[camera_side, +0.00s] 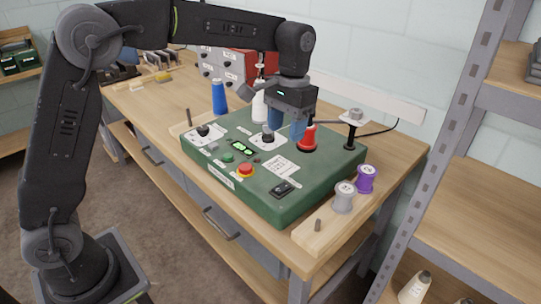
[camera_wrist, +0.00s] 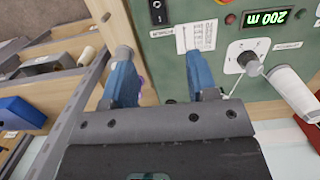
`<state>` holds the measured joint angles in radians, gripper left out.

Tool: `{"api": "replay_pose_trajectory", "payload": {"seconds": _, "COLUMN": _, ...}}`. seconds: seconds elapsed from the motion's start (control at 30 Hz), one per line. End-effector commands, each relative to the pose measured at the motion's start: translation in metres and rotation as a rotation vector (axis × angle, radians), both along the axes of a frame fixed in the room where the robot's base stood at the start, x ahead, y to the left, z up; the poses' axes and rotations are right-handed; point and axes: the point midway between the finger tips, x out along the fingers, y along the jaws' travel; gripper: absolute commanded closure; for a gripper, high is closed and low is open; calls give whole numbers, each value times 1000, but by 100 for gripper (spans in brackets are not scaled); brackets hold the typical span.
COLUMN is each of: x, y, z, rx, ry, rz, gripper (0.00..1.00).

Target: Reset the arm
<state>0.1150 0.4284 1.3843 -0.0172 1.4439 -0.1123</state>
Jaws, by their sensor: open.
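My gripper (camera_side: 286,128) has two blue fingers and hangs above the back part of the green machine box. In the wrist view its fingers (camera_wrist: 160,62) are spread apart with nothing between them. A white cone (camera_side: 259,104) stands behind the fingers to the left. The green box (camera_side: 225,171) has knobs, a red button and a lit display, which reads 200 m upside down in the wrist view (camera_wrist: 264,18).
A grey spool (camera_side: 344,198) and a purple spool (camera_side: 366,179) stand right of the box. A dark post (camera_side: 351,130) rises at the box's right corner. Metal shelving (camera_side: 440,130) stands at the right. The table's left is partly clear.

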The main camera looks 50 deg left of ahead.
Motion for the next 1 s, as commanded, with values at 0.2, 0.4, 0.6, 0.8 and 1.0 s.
{"api": "replay_pose_trajectory", "payload": {"seconds": 0.2, "x": -58, "y": 19, "z": 40, "rx": -12, "ry": -150, "rz": 3, "gripper": 47}}
{"api": "replay_pose_trajectory", "payload": {"seconds": 0.4, "x": -122, "y": 35, "z": 54, "rx": -16, "ry": -302, "rz": 3, "gripper": 47}}
{"api": "replay_pose_trajectory", "payload": {"seconds": 0.6, "x": -185, "y": 46, "z": 46, "rx": -11, "ry": -450, "rz": 3, "gripper": 47}}
{"api": "replay_pose_trajectory", "payload": {"seconds": 0.8, "x": -228, "y": 53, "z": 25, "rx": -2, "ry": -563, "rz": 2, "gripper": 47}}
{"api": "replay_pose_trajectory", "payload": {"seconds": 1.0, "x": -243, "y": 55, "z": 13, "rx": 3, "ry": -608, "rz": 1, "gripper": 47}}
